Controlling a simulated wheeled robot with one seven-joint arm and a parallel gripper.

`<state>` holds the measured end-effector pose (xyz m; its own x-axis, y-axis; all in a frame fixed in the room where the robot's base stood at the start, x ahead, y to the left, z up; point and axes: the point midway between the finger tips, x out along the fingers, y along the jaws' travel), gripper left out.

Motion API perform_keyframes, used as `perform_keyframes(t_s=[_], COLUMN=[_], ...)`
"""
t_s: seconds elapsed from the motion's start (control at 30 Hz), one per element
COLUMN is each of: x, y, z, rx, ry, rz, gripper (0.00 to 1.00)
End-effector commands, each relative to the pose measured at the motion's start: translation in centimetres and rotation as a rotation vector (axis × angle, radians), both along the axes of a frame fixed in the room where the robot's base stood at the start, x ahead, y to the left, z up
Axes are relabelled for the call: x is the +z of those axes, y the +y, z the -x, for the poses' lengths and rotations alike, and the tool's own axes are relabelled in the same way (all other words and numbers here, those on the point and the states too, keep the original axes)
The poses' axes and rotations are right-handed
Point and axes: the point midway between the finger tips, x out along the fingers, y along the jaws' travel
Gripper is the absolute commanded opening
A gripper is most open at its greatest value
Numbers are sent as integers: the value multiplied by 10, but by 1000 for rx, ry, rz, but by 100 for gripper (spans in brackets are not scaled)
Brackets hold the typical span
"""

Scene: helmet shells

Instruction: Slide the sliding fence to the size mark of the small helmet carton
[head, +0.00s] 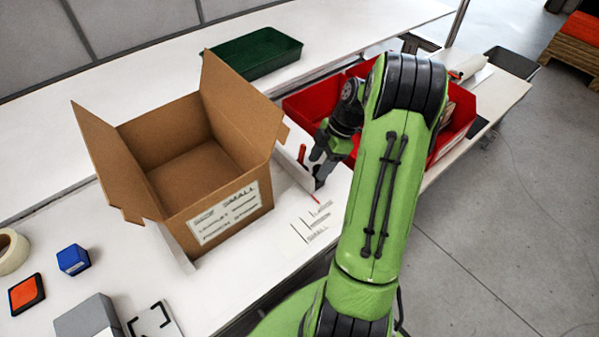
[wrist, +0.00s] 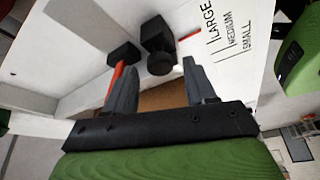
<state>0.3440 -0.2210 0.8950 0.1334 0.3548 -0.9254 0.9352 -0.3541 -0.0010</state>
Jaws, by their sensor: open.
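The small helmet carton (head: 205,180) stands open on the bench, with a SMALL label on its front. The sliding fence (head: 290,168) is a pale upright plate at the carton's right side, partly hidden by my gripper. Its black knob (wrist: 158,45) and red-handled lever (wrist: 117,76) show in the wrist view. A red pointer (wrist: 190,36) lies near the LARGE line. The size marks (head: 314,225) read LARGE, MEDIUM, SMALL, with SMALL nearest the bench front. My gripper (head: 318,167) is open; its fingertips (wrist: 157,70) are either side of the knob's near end. Contact cannot be told.
A red bin (head: 300,106) stands behind my arm and a green tray (head: 250,53) at the back. A blue box (head: 73,259), an orange-topped pad (head: 27,294), a tape roll (head: 9,250) and a grey block (head: 88,318) lie at left. The bench around the marks is clear.

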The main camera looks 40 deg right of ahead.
Motion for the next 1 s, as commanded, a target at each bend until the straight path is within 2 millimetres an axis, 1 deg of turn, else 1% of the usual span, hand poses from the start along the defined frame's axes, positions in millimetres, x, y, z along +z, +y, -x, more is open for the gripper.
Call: perform_keyframes(t_s=[0.03,0.1,0.33,0.37,0.7,0.73,0.93,1.0], x=[-7,-8,-7,-7,-7,-7,-7,-8], y=[-3,-4,-5,-5,-4,-4,-4,2], z=[3,4,5,5,4,5,4,4], rx=[-3,-3,-2,-2,-2,-2,-1,2], ry=[0,1,0,0,1,1,1,1], rz=[0,1,1,1,1,1,1,-1], gripper=[55,55,55,54,2,0,0,0])
